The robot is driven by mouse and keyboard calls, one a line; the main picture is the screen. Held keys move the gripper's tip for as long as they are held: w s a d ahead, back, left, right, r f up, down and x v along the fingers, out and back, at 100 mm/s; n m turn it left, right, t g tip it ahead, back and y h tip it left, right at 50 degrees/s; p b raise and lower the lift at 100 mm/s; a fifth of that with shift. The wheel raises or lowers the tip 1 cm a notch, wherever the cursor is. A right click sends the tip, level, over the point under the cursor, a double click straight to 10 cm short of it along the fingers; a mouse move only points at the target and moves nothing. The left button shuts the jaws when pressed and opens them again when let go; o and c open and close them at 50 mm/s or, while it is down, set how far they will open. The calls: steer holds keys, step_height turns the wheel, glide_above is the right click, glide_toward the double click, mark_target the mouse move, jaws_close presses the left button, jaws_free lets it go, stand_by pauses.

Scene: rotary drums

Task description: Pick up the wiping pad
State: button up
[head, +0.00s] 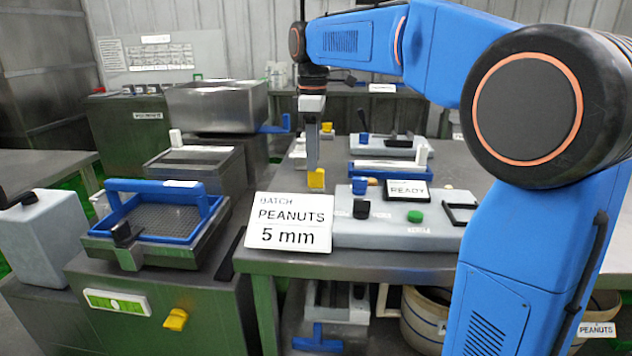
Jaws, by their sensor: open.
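My gripper (313,160) points straight down over the left part of the grey bench, behind the batch sign. It is seen nearly edge-on, so the gap between its fingers does not show clearly. A small yellow block (316,180) shows right at the fingertips. I cannot tell whether it lies between them, touches them or is just behind or below. No thing in view is clearly marked as the wiping pad, and I cannot tell whether this yellow block is it.
A white sign (290,223) reading PEANUTS 5 mm stands at the bench's front left. A grey control box (390,236) with a READY display (408,190) is to its right. A blue-framed sieve tray (160,212) sits on the left machine. My blue arm covers the right side.

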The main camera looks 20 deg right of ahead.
mark_target(316, 175)
steer(key=shift+s+d+f, duration=0.15)
steer(key=shift+s+f, duration=0.05)
steer(key=shift+f, duration=1.25)
steer(key=shift+s+d+f, duration=0.1)
steer(key=shift+s+f, duration=0.05)
steer(key=shift+f, duration=1.25)
jaws_close()
